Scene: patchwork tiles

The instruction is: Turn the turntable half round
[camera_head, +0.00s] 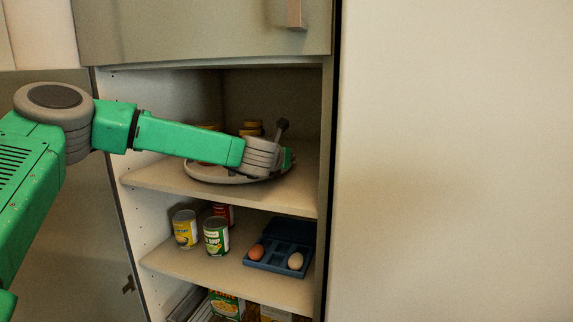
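The turntable (228,180) is a round, pale grey tray on the upper open shelf of the cabinet. Jars with yellow lids (250,128) stand toward its back, partly hidden by my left arm. My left arm reaches in from the left across the turntable. My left gripper (284,143) is over or at the turntable's right side. A dark grey piece sticks up there; I cannot tell whether it is a finger or part of the turntable. The fingertips are not clear, and contact with the rim cannot be told. My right gripper is not in view.
The shelf below holds several cans (216,237) and a blue egg tray (262,262) with two eggs. Boxes (227,305) stand lower down. A closed front (200,30) is above, an opened door (75,200) at left, and a tall pale panel (450,160) at right.

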